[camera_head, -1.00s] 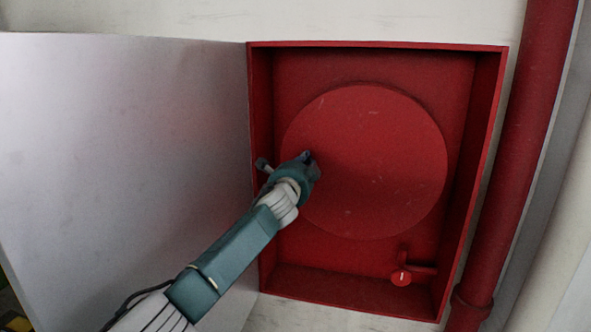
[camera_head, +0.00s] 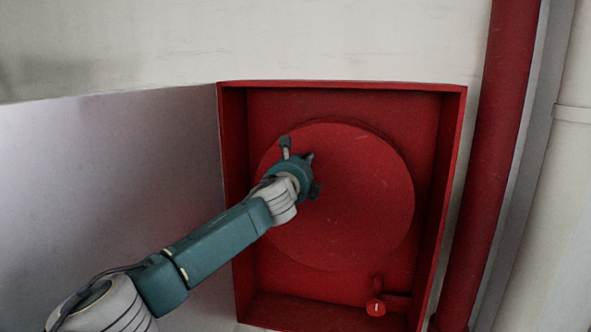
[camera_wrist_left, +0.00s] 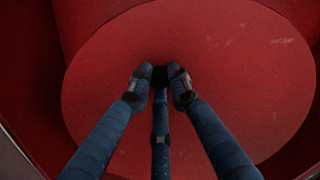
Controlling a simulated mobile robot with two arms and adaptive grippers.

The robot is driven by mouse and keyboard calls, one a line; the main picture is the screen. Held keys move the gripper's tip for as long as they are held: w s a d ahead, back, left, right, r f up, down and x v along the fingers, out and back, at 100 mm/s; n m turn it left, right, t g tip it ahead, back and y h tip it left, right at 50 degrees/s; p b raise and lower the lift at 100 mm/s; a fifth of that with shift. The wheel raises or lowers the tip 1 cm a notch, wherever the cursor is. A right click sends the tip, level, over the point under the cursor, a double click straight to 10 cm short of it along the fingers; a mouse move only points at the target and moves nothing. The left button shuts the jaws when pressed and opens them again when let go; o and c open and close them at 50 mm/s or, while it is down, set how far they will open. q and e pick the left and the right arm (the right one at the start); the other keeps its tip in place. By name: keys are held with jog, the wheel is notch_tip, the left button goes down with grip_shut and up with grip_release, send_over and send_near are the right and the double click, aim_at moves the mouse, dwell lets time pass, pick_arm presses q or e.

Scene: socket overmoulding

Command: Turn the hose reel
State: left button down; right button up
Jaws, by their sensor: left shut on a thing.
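The hose reel (camera_head: 365,205) is a large flat red disc inside a red cabinet. It also fills much of the left wrist view (camera_wrist_left: 240,70). My left gripper (camera_head: 310,172), teal and grey, reaches in from the left to the upper left part of the disc. In the left wrist view its dark blue fingers (camera_wrist_left: 159,82) are closed around a small black knob (camera_wrist_left: 159,73) on the disc's face. The knob is mostly hidden by the fingers. My right gripper is not in view.
The red cabinet (camera_head: 340,86) is open, with its pale grey door (camera_head: 110,160) swung out to the left. A small red valve wheel (camera_head: 376,308) sits at the lower right inside. A red vertical pipe (camera_head: 497,130) runs along the wall on the right.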

aim_at(327, 151)
pick_arm(q)
jog(key=d+r+m, duration=0.1)
jog(key=s+d+m, duration=0.1)
jog(key=shift+d+r, duration=0.35)
jog(key=shift+s+d+r+m, duration=0.1)
jog(key=shift+d+r+m, duration=0.05)
jog(key=shift+d+m, duration=0.3)
jog(key=shift+s+d+r, duration=0.1)
jog(key=shift+s+d, duration=0.15)
jog(key=shift+d, duration=0.5)
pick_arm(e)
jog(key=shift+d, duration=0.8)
pick_arm(q)
jog(key=shift+d, duration=0.15)
jog(key=shift+s, duration=0.1)
